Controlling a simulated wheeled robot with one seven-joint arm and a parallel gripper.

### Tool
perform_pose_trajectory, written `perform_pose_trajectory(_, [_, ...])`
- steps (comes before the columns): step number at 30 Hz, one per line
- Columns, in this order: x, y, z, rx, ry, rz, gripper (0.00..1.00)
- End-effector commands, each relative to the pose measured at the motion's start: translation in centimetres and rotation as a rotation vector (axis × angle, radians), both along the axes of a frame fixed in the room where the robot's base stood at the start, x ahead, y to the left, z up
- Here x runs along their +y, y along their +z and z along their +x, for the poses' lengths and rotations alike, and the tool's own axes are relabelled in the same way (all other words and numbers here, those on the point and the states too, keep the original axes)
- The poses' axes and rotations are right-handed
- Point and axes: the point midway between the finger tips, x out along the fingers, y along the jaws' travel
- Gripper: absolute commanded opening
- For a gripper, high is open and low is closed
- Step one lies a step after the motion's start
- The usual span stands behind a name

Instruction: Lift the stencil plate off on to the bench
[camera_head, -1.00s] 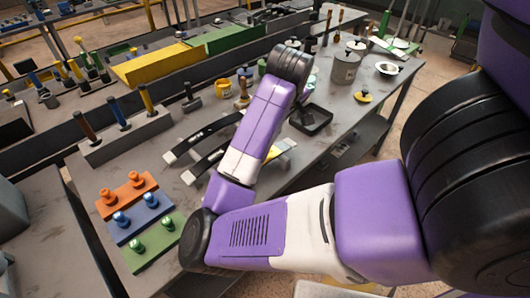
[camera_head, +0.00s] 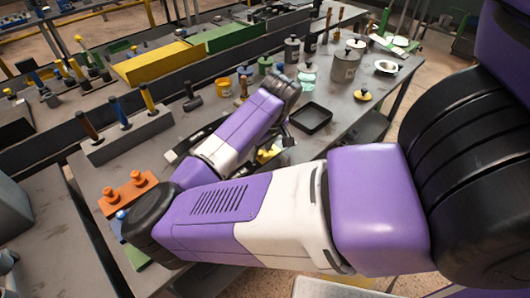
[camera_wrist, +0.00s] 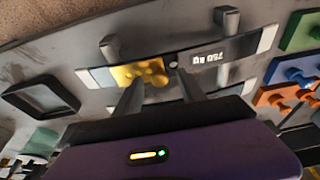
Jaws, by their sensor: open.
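The yellow plate, which I take to be the stencil plate (camera_wrist: 140,74), lies on a dark flat spring bar with white ends (camera_wrist: 233,49), beside white lettering that reads "750 kg" upside down. In the head view a part of the yellow plate (camera_head: 268,153) shows past my arm. My gripper (camera_wrist: 158,80) is open, its two grey fingers pointing toward the plate with a gap between them. Whether the fingers touch the plate I cannot tell. In the head view my arm mostly hides the gripper. The grey bench (camera_head: 330,140) lies under it all.
A black tray (camera_head: 310,118) sits on the bench near the bar. Grey posts (camera_wrist: 228,20) stand along the bar. Orange (camera_head: 128,193), blue and green knobbed blocks lie at the bench's near left end. Pots and a grey can (camera_head: 346,66) stand at the back right.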

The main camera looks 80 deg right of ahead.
Motion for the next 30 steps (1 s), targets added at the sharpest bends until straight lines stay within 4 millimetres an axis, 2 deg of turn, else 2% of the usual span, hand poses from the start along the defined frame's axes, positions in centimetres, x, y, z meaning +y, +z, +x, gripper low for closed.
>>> perform_pose_trajectory(9, [-0.1, -0.5, 0.1, 0.000, 0.001, -0.002, 0.46])
perform_pose_trajectory(16, [-0.1, -0.5, 0.1, 0.000, 0.000, -0.001, 0.01])
perform_pose_trajectory(25, [-0.1, -0.4, 0.1, 0.000, 0.000, -0.001, 0.00])
perform_pose_trajectory(30, [-0.2, 0.5, 0.1, 0.001, -0.001, -0.003, 0.00])
